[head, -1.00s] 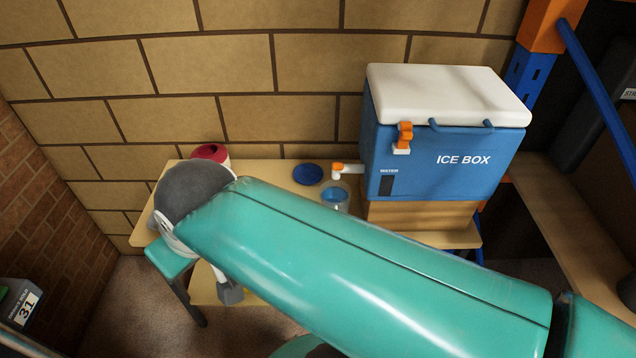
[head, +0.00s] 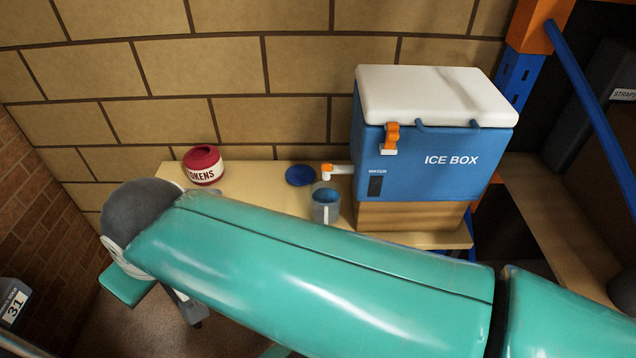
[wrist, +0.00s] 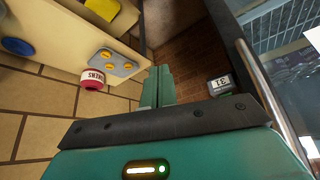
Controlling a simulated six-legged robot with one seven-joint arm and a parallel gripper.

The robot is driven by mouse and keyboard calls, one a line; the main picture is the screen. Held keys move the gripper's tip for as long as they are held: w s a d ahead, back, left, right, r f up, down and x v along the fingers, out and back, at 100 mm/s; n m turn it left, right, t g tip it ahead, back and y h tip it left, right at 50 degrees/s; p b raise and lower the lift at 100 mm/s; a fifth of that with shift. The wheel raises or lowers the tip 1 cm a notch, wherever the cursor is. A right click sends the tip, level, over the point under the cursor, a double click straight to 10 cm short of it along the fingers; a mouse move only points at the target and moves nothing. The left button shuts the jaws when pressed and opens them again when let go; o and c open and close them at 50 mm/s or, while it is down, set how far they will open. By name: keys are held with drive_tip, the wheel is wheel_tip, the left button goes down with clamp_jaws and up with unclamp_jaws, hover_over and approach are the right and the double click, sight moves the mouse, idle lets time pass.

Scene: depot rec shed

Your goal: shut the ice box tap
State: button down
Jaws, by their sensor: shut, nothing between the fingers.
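The blue ice box (head: 430,160) with a white lid stands on a wooden block on the shelf table against the wall. Its tap (head: 329,172) sticks out to the left near its base, with a white body and an orange end. A clear jug (head: 326,207) with blue in it stands under the tap; whether water runs is too small to tell. My gripper (wrist: 157,72) shows in the wrist view, its two green fingers together and empty. It is apart from the table, and the tap is not in that view. My green arm hides the gripper's place in the head view.
A red-topped tokens pot (head: 203,166) and a blue disc (head: 300,175) stand left of the tap. A grey tray with yellow discs (wrist: 118,62) is beside the pot in the wrist view. My arm crosses before the table. A number 31 box (wrist: 221,86) is at the brick wall.

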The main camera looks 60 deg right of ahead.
drive_tip(key=s+d+f+n+g+h, duration=0.1)
drive_tip(key=d+f+n+g+h, duration=0.8)
drive_tip(key=d+f, duration=0.4)
drive_tip(key=s+d+f+n+g+h, duration=0.1)
drive_tip(key=d+f+n+g+h, duration=0.9)
drive_tip(key=d, duration=1.1)
wheel_tip(320, 180, down, 3)
drive_tip(key=shift+d+f+n+h, duration=0.1)
drive_tip(key=shift+d+n+h, duration=0.1)
drive_tip(key=shift+n+h, duration=0.7)
drive_tip(key=shift+s+m, duration=0.15)
drive_tip(key=shift+m, duration=0.15)
